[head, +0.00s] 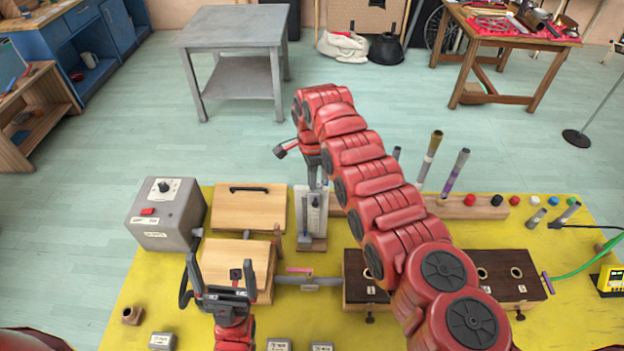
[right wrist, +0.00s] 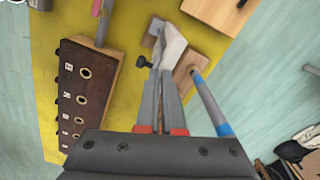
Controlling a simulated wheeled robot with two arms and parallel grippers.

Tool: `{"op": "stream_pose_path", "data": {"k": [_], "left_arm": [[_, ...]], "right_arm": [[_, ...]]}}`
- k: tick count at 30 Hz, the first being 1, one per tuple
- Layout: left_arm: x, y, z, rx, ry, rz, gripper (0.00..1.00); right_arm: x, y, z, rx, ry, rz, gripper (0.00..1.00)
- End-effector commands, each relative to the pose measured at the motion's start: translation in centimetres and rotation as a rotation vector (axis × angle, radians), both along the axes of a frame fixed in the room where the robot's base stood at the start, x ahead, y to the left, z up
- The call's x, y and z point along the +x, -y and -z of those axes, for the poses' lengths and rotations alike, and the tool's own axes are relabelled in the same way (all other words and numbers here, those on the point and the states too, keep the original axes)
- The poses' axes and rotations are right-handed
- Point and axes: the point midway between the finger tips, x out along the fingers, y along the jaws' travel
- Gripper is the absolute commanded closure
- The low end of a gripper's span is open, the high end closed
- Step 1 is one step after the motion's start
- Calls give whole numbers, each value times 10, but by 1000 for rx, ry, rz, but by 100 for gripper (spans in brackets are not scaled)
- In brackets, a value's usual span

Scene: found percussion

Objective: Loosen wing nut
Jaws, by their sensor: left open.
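I cannot make out a wing nut for certain. A small dark knob (right wrist: 143,62) shows close to my right gripper's fingers in the right wrist view. In the head view the plate (head: 313,215) stands at the table's middle, below my right gripper (head: 313,182). My left gripper (head: 220,270) is open and empty, in front of a wooden box (head: 236,258).
A dark box with holes (head: 495,290) is partly hidden by my right arm; it also shows in the right wrist view (right wrist: 75,105). A grey control box (head: 165,215) stands at left. A rail with coloured caps (head: 470,207) lies behind.

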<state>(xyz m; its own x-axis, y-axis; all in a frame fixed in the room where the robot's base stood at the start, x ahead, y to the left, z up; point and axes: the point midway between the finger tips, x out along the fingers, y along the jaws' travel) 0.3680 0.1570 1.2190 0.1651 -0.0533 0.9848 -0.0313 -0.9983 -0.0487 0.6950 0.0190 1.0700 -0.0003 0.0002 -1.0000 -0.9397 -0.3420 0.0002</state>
Motion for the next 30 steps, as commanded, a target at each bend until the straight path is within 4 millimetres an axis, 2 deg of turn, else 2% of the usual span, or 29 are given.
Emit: {"op": "stream_pose_path", "data": {"k": [7,15,23,26,30], "left_arm": [[0,0,-1,0,0,0,0],[0,0,5,0,0,0,0],[0,0,4,0,0,0,0],[0,0,11,0,0,0,0],[0,0,24,0,0,0,0]], "right_arm": [[0,0,-1,1,2,-33,100],[-5,4,1,1,2,-340,100],[-6,4,0,0,0,-353,100],[-6,5,3,0,1,-414,100],[-8,8,3,2,4,-587,100]]}}
